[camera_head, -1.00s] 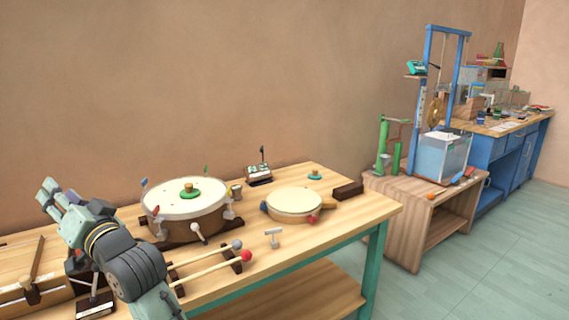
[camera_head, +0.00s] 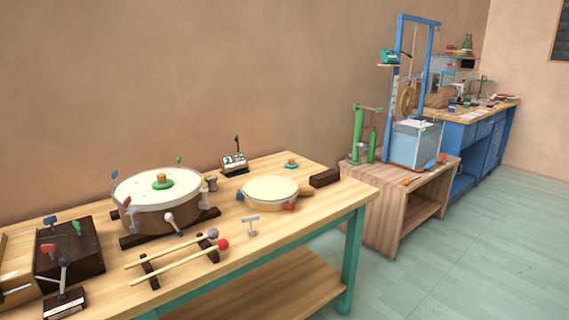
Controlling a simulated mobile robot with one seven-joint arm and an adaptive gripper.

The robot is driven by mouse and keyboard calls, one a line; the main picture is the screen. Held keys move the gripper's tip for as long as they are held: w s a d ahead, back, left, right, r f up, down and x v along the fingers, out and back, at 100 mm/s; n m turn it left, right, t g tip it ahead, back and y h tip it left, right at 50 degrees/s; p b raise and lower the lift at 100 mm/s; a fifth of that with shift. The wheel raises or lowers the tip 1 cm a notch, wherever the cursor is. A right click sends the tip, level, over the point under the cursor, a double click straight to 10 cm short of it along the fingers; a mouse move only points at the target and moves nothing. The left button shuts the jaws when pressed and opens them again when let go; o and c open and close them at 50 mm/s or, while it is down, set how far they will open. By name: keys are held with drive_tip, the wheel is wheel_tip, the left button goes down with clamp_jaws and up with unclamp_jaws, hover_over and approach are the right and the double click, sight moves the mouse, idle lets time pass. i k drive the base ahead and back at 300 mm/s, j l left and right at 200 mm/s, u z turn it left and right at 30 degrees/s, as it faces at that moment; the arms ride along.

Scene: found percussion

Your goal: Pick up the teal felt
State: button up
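A small teal disc (camera_head: 291,165) with a wooden knob on top lies at the back right of the wooden table and looks like the teal felt. A similar but greener disc (camera_head: 150,185) with a knob sits on the large drum's white head. The teal disc lies behind the small pale drum (camera_head: 270,188) and left of a dark block (camera_head: 325,178). My gripper is not in view.
The table (camera_head: 240,262) also holds a large drum (camera_head: 165,220), two mallets on dark rests (camera_head: 185,262), a small metal T-shaped piece (camera_head: 251,224) and a dark box (camera_head: 72,252). A lower wooden stand (camera_head: 385,215) is at right. The floor (camera_head: 490,250) at right is clear.

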sight(290, 165)
drive_tip(key=i+l+z, duration=0.9)
drive_tip(key=i+z, duration=0.25)
drive_tip(key=i+l, duration=0.15)
drive_tip(key=i, duration=0.55)
drive_tip(key=i+l+z, duration=0.1)
drive_tip(key=i, duration=0.65)
drive_tip(key=i+l+u, duration=0.1)
drive_tip(key=i+u, duration=0.3)
drive_tip(key=i+l+u, duration=0.15)
drive_tip(key=u, duration=0.25)
drive_tip(key=i+l+u, duration=0.25)
drive_tip(key=u, duration=0.15)
drive_tip(key=i+l+u, duration=0.15)
drive_tip(key=u, duration=0.25)
drive_tip(key=i+l+u, duration=0.1)
drive_tip(key=l+u, duration=0.25)
drive_tip(key=i+l+u, duration=0.1)
drive_tip(key=l+u, duration=0.95)
drive_tip(key=l, duration=0.15)
drive_tip(key=i+j, duration=0.55)
drive_tip(key=i, duration=0.2)
